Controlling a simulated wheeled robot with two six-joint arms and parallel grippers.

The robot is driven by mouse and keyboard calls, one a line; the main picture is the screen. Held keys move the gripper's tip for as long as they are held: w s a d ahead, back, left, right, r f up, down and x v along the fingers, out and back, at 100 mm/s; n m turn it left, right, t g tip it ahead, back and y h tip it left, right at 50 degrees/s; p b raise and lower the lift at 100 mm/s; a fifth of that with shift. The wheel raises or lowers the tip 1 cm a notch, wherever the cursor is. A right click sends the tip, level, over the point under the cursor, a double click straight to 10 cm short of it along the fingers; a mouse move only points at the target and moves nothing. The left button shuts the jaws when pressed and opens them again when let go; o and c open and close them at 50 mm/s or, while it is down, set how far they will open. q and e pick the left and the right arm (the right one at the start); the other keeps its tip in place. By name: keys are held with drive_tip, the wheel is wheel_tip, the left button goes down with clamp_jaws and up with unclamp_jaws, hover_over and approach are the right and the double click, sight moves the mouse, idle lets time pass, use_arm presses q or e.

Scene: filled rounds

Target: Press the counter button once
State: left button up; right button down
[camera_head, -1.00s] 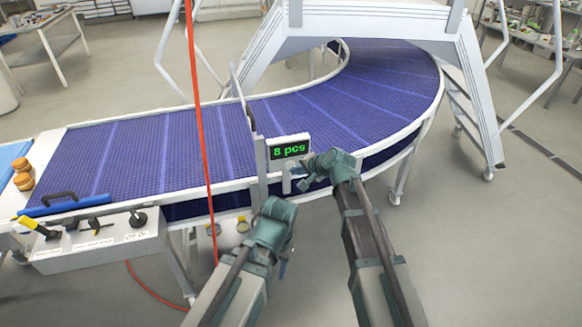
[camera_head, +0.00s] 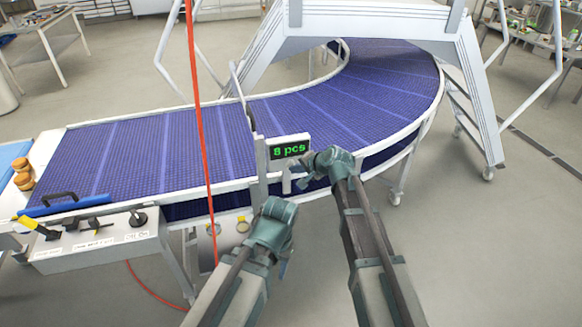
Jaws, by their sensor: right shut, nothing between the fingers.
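The counter box (camera_head: 289,149) stands on a post at the conveyor's near edge and reads "8 pcs" in green. The counter button itself is not clear to me; the area below the display is partly covered by my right gripper. My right gripper (camera_head: 299,178) is shut and empty, just below and to the right of the display. I cannot tell whether its tips touch the unit. My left gripper (camera_head: 285,264) hangs lower, in front of the conveyor's side, apart from the counter; its fingers are too small to judge.
The blue conveyor (camera_head: 165,150) curves to the back right under a white step bridge (camera_head: 375,20). A control box (camera_head: 95,245) with switches is at the lower left. A red hose (camera_head: 203,130) hangs left of the counter.

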drive_tip(key=shift+w+a, duration=0.1)
drive_tip(key=shift+w, duration=0.15)
drive_tip(key=shift+s, duration=0.1)
idle(0.4)
drive_tip(key=shift+s+d, duration=0.3)
drive_tip(key=shift+s, duration=0.5)
drive_tip(key=s, duration=0.1)
drive_tip(key=s+d, duration=0.1)
drive_tip(key=s, duration=0.2)
drive_tip(key=shift+s+d, duration=0.3)
drive_tip(key=shift+s, duration=0.1)
idle(0.5)
